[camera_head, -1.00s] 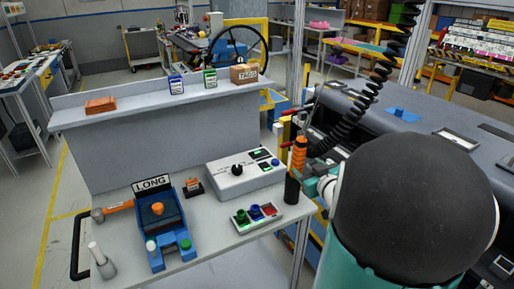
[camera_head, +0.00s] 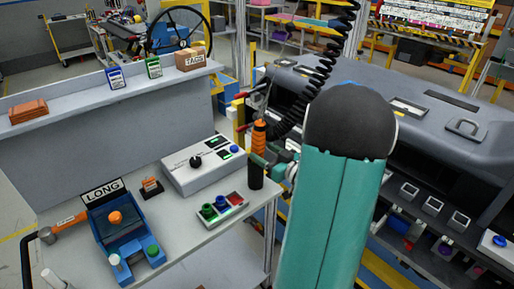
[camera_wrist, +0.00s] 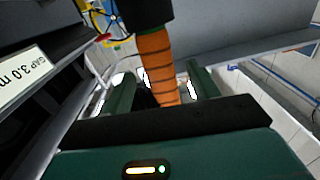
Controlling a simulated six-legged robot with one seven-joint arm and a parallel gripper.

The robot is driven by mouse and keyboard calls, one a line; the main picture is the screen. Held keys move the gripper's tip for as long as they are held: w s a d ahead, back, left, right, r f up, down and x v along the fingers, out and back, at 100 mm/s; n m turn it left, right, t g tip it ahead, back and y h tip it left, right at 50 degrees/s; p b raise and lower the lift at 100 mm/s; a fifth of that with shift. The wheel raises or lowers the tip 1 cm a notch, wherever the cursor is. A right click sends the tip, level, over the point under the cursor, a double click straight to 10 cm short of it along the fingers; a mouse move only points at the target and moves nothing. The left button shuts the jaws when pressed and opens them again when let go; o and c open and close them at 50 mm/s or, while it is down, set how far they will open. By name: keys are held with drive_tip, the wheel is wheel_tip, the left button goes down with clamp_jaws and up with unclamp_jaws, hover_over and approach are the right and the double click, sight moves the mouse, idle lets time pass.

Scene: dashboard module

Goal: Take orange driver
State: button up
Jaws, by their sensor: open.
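The orange driver (camera_head: 259,137) stands upright at the right end of the grey workbench, with an orange ribbed handle above a black lower part. In the wrist view, the orange handle (camera_wrist: 157,62) lies between the two green fingers, with a black part at the top of the picture. My gripper (camera_wrist: 162,88) is open, one finger on either side of the handle, with gaps showing. In the head view, my gripper (camera_head: 268,163) is beside the driver, partly hidden by my arm. Whether a finger touches the handle I cannot tell.
A blue stand marked LONG (camera_head: 122,232) is further left. A black coiled cable (camera_head: 318,75) hangs behind. A grey dashboard module (camera_head: 430,110) fills the right side.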

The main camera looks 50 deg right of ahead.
sight(254, 145)
drive_tip(key=w, duration=0.5)
drive_tip(key=shift+w+d+r, duration=0.15)
drive_tip(key=shift+w, duration=0.05)
drive_tip(key=shift+r, duration=0.1)
clamp_jaws()
